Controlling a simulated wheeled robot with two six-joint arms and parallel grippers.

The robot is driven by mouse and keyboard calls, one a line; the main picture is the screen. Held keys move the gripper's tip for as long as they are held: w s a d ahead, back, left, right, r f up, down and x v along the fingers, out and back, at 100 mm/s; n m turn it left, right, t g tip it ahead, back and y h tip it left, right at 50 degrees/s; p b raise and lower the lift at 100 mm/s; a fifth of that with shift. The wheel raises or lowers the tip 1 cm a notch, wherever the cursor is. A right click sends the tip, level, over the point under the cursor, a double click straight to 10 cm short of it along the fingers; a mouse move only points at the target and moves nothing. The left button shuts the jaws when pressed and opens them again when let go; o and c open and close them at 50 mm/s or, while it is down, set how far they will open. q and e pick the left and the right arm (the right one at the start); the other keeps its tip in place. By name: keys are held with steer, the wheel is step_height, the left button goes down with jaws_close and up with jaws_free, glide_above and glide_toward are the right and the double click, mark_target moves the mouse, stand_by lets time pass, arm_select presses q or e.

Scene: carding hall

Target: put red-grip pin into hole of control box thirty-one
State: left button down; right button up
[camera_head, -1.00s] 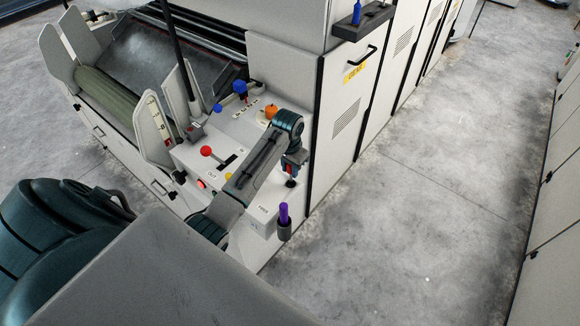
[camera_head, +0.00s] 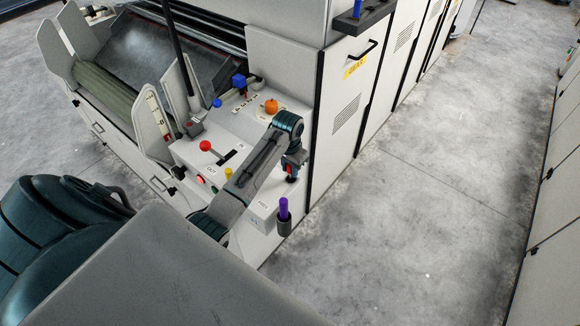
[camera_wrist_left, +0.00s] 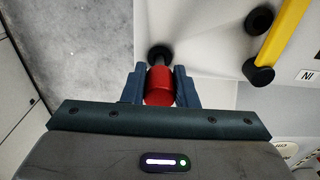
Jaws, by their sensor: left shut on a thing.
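My left gripper (camera_head: 292,161) is shut on the red-grip pin (camera_wrist_left: 159,88), whose red handle sits between the two fingers in the wrist view. The red also shows small below the fingers in the head view (camera_head: 292,170). The pin points at a round black fitting (camera_wrist_left: 160,54) on the pale control box (camera_head: 263,208). The pin's tip is at or very near that fitting; I cannot tell how far in it is. My forearm covers part of the box in the head view. No number thirty-one is readable. My right gripper is not in view.
A purple-grip pin (camera_head: 284,208) stands in a dark holder on the box's front corner. A red knob lever (camera_head: 205,145), an orange knob (camera_head: 271,106) and blue knobs stand on the panel. A yellow bar (camera_wrist_left: 284,37) is right of the pin. Open floor (camera_head: 420,200) lies right.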

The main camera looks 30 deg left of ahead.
arm_select(q)
steer(key=shift+f, duration=0.15)
steer(key=c, duration=1.1)
jaws_free()
steer(key=r+b, duration=0.2)
steer(key=r, duration=0.6)
steer(key=shift+s+b, duration=0.2)
steer(key=shift+b, duration=0.2)
steer(key=shift+r+p, duration=0.5)
steer(key=shift+r, duration=0.3)
steer(key=shift+s+r, duration=0.1)
steer(key=shift+r, duration=0.5)
steer(key=shift+f, duration=0.1)
